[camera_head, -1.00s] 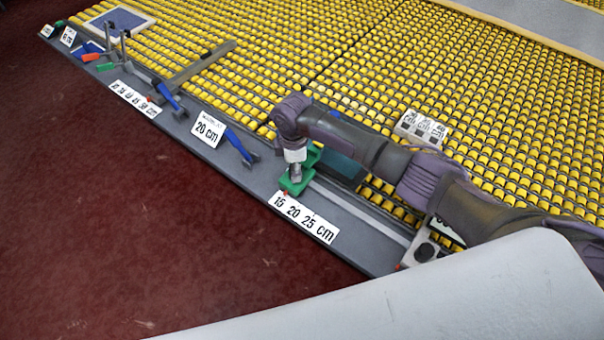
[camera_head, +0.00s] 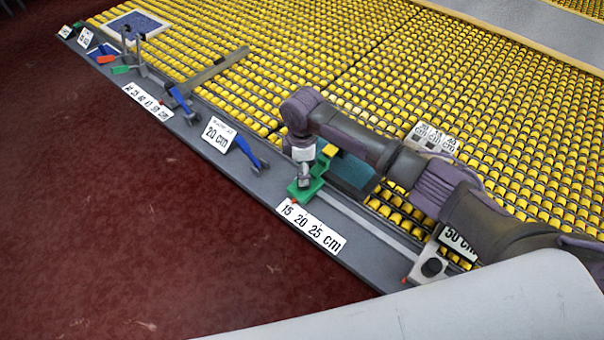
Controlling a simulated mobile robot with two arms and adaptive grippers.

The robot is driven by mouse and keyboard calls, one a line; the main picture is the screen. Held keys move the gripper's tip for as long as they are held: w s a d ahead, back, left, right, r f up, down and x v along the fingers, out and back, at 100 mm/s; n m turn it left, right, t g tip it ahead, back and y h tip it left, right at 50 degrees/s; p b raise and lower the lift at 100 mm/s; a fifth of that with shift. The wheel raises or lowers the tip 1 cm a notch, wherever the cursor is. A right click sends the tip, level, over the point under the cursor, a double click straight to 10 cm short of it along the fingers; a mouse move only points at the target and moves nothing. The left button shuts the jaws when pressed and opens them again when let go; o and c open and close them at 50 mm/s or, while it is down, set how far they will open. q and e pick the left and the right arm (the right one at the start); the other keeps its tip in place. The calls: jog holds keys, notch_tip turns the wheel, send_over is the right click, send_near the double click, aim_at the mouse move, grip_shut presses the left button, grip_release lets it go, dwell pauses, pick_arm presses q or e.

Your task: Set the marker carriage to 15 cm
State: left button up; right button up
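The green marker carriage (camera_head: 309,188) sits on the grey rail along the edge of the roller table. Its small red pointer is beside the 15 end of the white scale label reading 15 20 25 cm (camera_head: 310,228). My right gripper (camera_head: 304,182) comes down over the carriage, pointing downward, with its tips at or just above the green part. Its fingers are small and overlap the carriage, so I cannot tell whether they touch it or how far apart they are. My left gripper is not in view.
A blue-handled tool (camera_head: 250,153) lies beside the 20 cm label (camera_head: 219,135). A metal square (camera_head: 210,75) and more tools lie farther left. A black knob (camera_head: 433,267) stands near the 50 cm label (camera_head: 459,241). Yellow rollers (camera_head: 330,45) fill the table; red floor (camera_head: 120,220) is clear.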

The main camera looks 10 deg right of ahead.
notch_tip(320, 180, up, 9)
jog(key=shift+f, duration=0.2)
jog(key=shift+f, duration=0.1)
dwell(0.5)
